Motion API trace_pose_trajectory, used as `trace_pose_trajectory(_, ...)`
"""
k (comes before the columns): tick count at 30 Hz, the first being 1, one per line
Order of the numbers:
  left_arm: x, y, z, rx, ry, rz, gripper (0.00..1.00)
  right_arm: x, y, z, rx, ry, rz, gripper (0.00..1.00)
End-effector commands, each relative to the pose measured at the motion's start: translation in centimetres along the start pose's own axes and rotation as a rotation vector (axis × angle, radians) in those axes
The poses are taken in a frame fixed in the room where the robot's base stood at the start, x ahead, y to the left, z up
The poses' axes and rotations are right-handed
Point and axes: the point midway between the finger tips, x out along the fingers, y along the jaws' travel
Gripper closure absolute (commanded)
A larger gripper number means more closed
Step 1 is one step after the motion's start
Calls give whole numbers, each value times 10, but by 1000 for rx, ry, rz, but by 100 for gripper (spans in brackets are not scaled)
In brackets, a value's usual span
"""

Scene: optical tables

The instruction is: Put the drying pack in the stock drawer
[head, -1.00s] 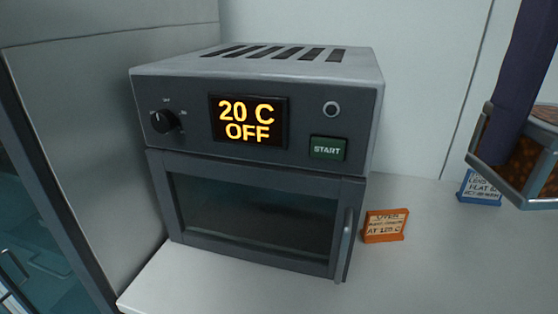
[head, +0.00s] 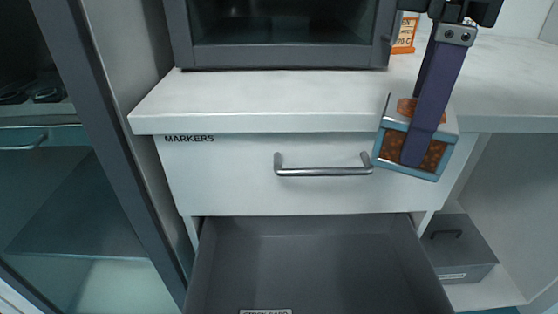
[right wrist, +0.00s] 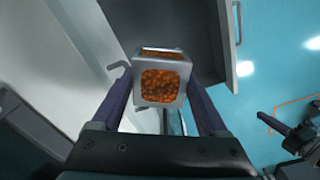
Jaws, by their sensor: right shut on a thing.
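The drying pack (head: 430,153) is a small clear-sided, pale-framed box of orange-brown beads. My right gripper (head: 424,140) is shut on it, with a dark purple finger across its side. The pack is tilted in front of the right end of the upper drawer. In the right wrist view the pack (right wrist: 162,80) sits between both fingers. The stock drawer (head: 310,255) is pulled out below, and its visible inside is empty. Its label (head: 265,311) is partly cut off at the bottom edge. The pack is above and right of this drawer.
The closed MARKERS drawer (head: 240,190) has a bar handle (head: 322,171) under the white counter (head: 250,95). An oven (head: 285,55) and an orange card (head: 404,35) stand on top. A grey box (head: 460,252) is low at the right. A glass-doored cabinet (head: 120,150) borders the left.

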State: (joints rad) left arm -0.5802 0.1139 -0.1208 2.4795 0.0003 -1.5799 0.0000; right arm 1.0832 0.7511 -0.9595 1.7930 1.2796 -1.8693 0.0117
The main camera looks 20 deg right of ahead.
Motion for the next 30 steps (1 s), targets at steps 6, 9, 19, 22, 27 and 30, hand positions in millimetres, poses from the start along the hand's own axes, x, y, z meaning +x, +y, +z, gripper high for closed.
trace_pose_trajectory(6, 86, 2, 27, 0, 1, 0, 100, 109, 8, 10, -222, -8, 1, 87)
trace_pose_trajectory(9, 110, 3, 35, 0, 1, -1, 100, 142, 11, 14, -311, -13, 2, 87)
trace_pose_trajectory(19, 144, 2, 46, 7, 0, -6, 100, 191, 16, 20, -457, -22, 3, 87)
trace_pose_trajectory(22, 156, 2, 50, 8, 0, -8, 100, 213, 16, 22, -463, -24, 2, 87)
trace_pose_trajectory(27, 184, 2, 59, 9, 0, -8, 100, 265, 16, 23, -462, -24, 2, 87)
trace_pose_trajectory(30, 199, 3, 64, 9, 0, -9, 100, 295, 16, 24, -462, -25, 2, 87)
